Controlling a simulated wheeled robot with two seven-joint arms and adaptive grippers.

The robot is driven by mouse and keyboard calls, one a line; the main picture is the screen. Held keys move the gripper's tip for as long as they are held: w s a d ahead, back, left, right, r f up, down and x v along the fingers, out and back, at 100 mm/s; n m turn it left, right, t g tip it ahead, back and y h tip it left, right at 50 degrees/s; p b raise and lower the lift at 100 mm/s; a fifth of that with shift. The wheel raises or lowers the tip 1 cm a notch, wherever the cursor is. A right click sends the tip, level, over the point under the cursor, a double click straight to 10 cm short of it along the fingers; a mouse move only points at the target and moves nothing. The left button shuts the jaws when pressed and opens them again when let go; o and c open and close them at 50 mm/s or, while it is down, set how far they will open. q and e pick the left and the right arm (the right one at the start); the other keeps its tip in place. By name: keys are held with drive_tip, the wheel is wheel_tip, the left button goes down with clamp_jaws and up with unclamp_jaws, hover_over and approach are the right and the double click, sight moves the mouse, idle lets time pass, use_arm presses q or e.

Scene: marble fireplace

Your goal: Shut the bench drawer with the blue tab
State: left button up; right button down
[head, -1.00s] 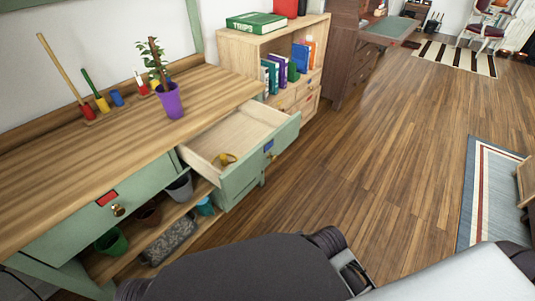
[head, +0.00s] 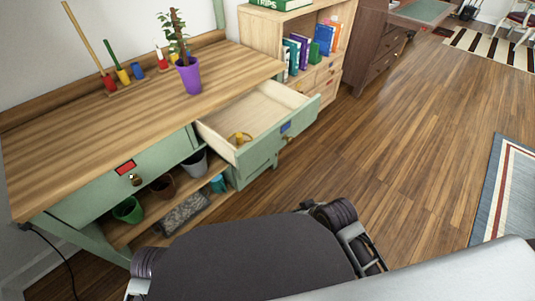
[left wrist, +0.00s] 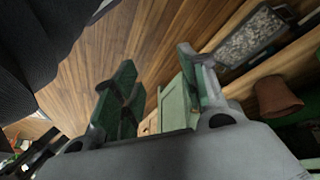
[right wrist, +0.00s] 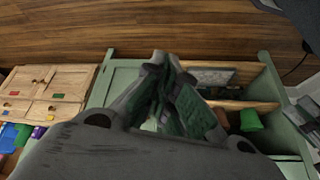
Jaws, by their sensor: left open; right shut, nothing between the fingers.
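The green bench drawer (head: 262,152) with the blue tab (head: 285,127) stands pulled out in the head view. A brass knob is on its front, and a small yellow item (head: 240,138) lies inside. My left gripper (left wrist: 155,72) is open and empty in the left wrist view, with a pale green panel (left wrist: 178,108) beyond its fingers. My right gripper (right wrist: 168,68) is shut and empty in the right wrist view, in front of the green bench (right wrist: 122,82). Neither gripper visibly touches the drawer. The fingers are not clear in the head view.
A second bench drawer (head: 105,192), with a red tab, is shut. A purple plant pot (head: 189,78) and small tools stand on the bench top. Pots, including a green one (head: 128,210), sit on the lower shelf. A bookcase (head: 262,30) stands beyond the bench. Wooden floor (head: 405,130) is clear rightward.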

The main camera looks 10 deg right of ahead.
drive_tip(key=w+d+r+n+t+h+b, duration=0.1)
drive_tip(key=w+d+r+n+t+h, duration=0.15)
drive_tip(key=w+d, duration=0.55)
drive_tip(key=w+d+r+n+t+h+b, duration=0.1)
drive_tip(key=w+d+r+n+t+h, duration=0.15)
drive_tip(key=w+d, duration=0.6)
drive_tip(key=w+d+r+n+t+y, duration=0.35)
drive_tip(key=w+r+n+t, duration=0.2)
drive_tip(key=w+r, duration=0.45)
use_arm(q)
wheel_tip(320, 180, down, 6)
drive_tip(key=w+d+t, duration=0.1)
drive_tip(key=shift+d+n+h, duration=0.3)
drive_tip(key=shift+d+h, duration=0.1)
use_arm(e)
drive_tip(key=s+a+n+g+y, duration=1.3)
drive_tip(key=s+a+n+y, duration=0.3)
drive_tip(key=n, duration=0.4)
drive_tip(key=shift+s+r+y, duration=0.45)
drive_tip(key=shift+y, duration=0.1)
use_arm(q)
drive_tip(key=shift+f+t+b, duration=0.1)
drive_tip(key=shift+t+b, duration=0.2)
use_arm(e)
drive_tip(key=shift+a+n, duration=0.15)
drive_tip(key=shift+n, duration=0.1)
